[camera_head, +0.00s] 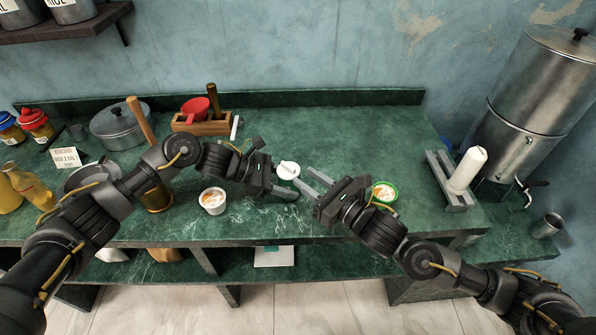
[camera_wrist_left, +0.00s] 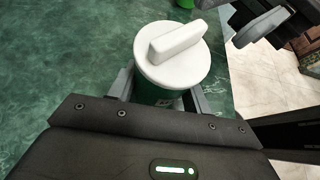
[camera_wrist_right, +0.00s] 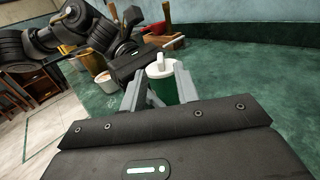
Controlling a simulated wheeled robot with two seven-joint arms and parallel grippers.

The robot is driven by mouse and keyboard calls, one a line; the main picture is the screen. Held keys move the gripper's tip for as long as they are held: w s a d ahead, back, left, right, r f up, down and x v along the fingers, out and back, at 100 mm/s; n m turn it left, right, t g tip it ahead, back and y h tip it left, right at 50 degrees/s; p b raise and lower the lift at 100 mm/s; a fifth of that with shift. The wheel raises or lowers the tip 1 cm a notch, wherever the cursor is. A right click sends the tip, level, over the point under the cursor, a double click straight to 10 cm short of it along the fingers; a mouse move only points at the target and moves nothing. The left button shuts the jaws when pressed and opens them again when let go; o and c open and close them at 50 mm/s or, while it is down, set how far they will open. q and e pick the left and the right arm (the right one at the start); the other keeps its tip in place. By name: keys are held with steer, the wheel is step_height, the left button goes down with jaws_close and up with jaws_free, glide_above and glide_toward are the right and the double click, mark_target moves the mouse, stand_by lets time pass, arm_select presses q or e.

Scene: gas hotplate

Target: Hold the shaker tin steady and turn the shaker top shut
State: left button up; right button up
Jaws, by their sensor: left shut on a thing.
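The shaker tin is green and stands upright on the counter; its body (camera_wrist_right: 166,92) shows in the right wrist view. The white shaker top (camera_head: 288,170) sits on it, with a raised bar-shaped grip across it, clear in the left wrist view (camera_wrist_left: 172,62). My left gripper (camera_head: 282,180) is shut on the tin, with one finger on each side below the top. My right gripper (camera_head: 303,175) is open and empty, its fingers pointing at the shaker from the right. In the right wrist view the shaker shows between and beyond its fingers. The top's seating is hard to tell.
A white cup (camera_head: 212,201) stands left of the shaker, and a green-rimmed bowl (camera_head: 384,192) stands behind my right wrist. A wooden caddy (camera_head: 202,124) with a red cup is at the back. A white bottle (camera_head: 467,170) stands at right. The counter behind the shaker is clear.

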steer(key=v, duration=0.7)
steer(key=shift+d, duration=0.15)
steer(key=shift+s, duration=0.15)
arm_select(q)
steer(key=o, duration=0.8)
